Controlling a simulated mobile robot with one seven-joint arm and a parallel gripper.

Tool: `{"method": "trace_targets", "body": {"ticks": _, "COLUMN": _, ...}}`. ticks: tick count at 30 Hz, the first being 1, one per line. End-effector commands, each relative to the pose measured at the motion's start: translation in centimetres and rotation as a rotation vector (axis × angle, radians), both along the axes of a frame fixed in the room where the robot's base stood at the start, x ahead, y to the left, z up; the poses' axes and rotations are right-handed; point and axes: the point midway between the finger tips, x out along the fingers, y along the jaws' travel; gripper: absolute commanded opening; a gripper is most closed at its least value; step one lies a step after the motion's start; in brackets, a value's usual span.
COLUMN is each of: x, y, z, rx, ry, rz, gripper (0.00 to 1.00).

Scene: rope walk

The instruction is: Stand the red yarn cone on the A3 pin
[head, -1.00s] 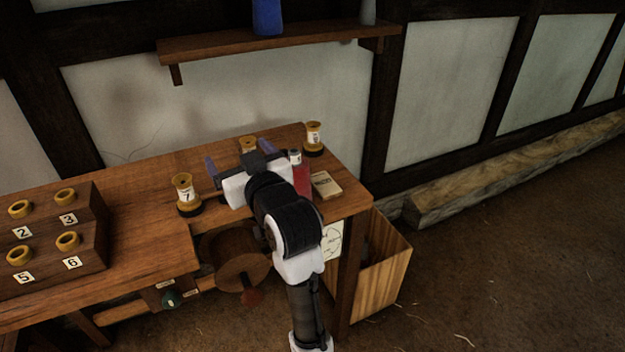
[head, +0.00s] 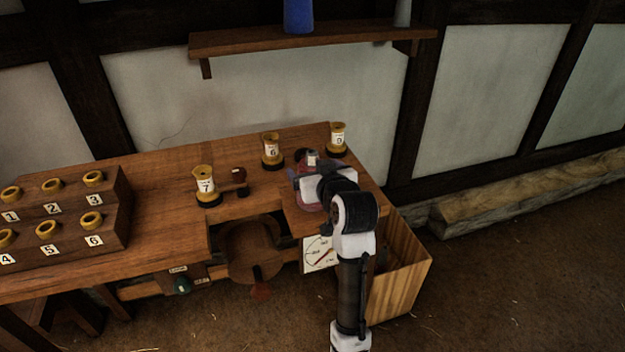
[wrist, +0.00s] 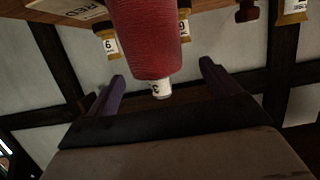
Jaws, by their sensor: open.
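The red yarn cone (wrist: 146,38) has a pale tip. In the wrist view, which looks upside down, it lies between the two fingers of my gripper (wrist: 160,75). The fingers are apart, with a gap on each side of the cone. In the head view my gripper (head: 314,178) is at the bench's right end and hides most of the cone; its pale top (head: 312,158) shows. I cannot make out a pin marked A3 in either view.
Yellow spools marked 7 (head: 204,184), 6 (head: 271,150) and 9 (head: 337,138) stand on the bench (head: 160,200). A stepped rack (head: 120,215) with numbered yellow rings is at left. A wall shelf (head: 330,38) hangs above; an open wooden crate (head: 400,285) stands below right.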

Motion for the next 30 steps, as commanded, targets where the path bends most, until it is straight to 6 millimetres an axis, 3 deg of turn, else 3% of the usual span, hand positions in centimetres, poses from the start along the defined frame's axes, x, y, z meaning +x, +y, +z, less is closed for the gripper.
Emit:
{"method": "trace_targets", "body": {"ticks": 12, "x": 4.5, "y": 1.2, "z": -1.2, "rx": 0.000, "ry": 0.001, "rz": 0.002, "gripper": 0.88}}
{"method": "trace_targets", "body": {"ticks": 21, "x": 5.1, "y": 1.3, "z": -1.5, "rx": 0.001, "ry": -0.002, "rz": 0.000, "gripper": 0.88}}
{"method": "trace_targets", "body": {"ticks": 30, "x": 5.1, "y": 1.3, "z": -1.5, "rx": 0.001, "ry": -0.002, "rz": 0.000, "gripper": 0.51}}
